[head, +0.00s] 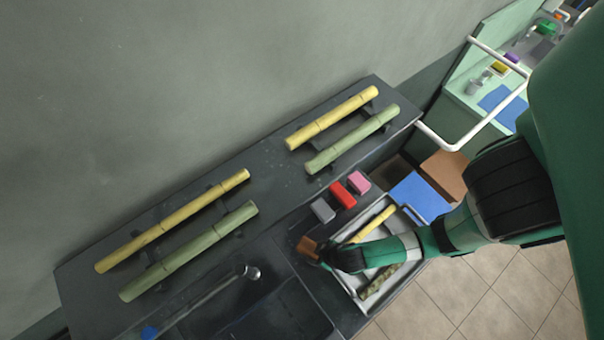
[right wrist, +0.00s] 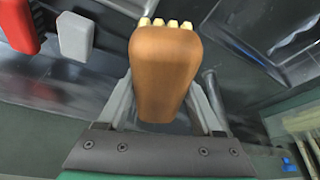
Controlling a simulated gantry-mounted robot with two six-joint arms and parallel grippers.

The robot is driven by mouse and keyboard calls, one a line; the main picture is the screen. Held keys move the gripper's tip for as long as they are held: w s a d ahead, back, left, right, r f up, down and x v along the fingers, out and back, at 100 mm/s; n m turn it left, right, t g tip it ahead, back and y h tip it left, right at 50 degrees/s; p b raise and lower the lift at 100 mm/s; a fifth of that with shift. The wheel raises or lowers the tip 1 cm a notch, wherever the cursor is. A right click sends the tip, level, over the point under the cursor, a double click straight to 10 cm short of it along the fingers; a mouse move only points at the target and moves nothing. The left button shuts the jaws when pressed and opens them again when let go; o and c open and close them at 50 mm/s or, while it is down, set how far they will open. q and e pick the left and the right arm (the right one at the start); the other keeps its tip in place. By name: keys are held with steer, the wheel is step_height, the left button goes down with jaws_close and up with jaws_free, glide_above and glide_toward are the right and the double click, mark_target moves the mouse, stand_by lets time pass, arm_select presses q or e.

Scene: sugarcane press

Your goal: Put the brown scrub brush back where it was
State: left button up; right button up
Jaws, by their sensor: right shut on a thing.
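The brown scrub brush (head: 308,246) is in my right gripper (head: 322,254), at the left end of a row of blocks or brushes on the dark counter. In the right wrist view the brush (right wrist: 165,70) fills the middle, its pale bristles showing at the top edge. The two fingers of my right gripper (right wrist: 163,105) are shut on its sides. Whether the brush touches the counter cannot be told. My left gripper is not in view.
Grey (head: 323,210), red (head: 342,195) and pink (head: 359,182) brushes lie in a row beside it. A metal tray (head: 352,302) holding cane pieces lies under my right arm. Cane stalks (head: 172,221) rest on racks behind. A sink with a tap (head: 251,272) is at the left.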

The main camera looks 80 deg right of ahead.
steer(key=w+d+f+b, duration=0.2)
steer(key=d+f+b, duration=0.1)
steer(key=w+d+f+b, duration=0.2)
steer(key=d+f+b, duration=0.1)
steer(key=d, duration=0.1)
steer(key=w+d+f+b, duration=0.2)
steer(key=d+f+b, duration=0.1)
steer(key=d, duration=0.1)
steer(key=shift+w, duration=0.3)
steer(key=f, duration=0.1)
steer(key=f+b, duration=0.1)
steer(key=f, duration=0.1)
steer(key=shift+w+d+f+b, duration=0.1)
steer(key=shift+w+d+b, duration=0.2)
steer(key=shift+d, duration=0.1)
steer(key=shift+s+f, duration=0.1)
steer(key=shift+f, duration=0.2)
steer(key=shift+f+b, duration=0.55)
steer(key=shift+f, duration=0.1)
steer(key=o, duration=1.4)
steer(key=shift+o, duration=0.2)
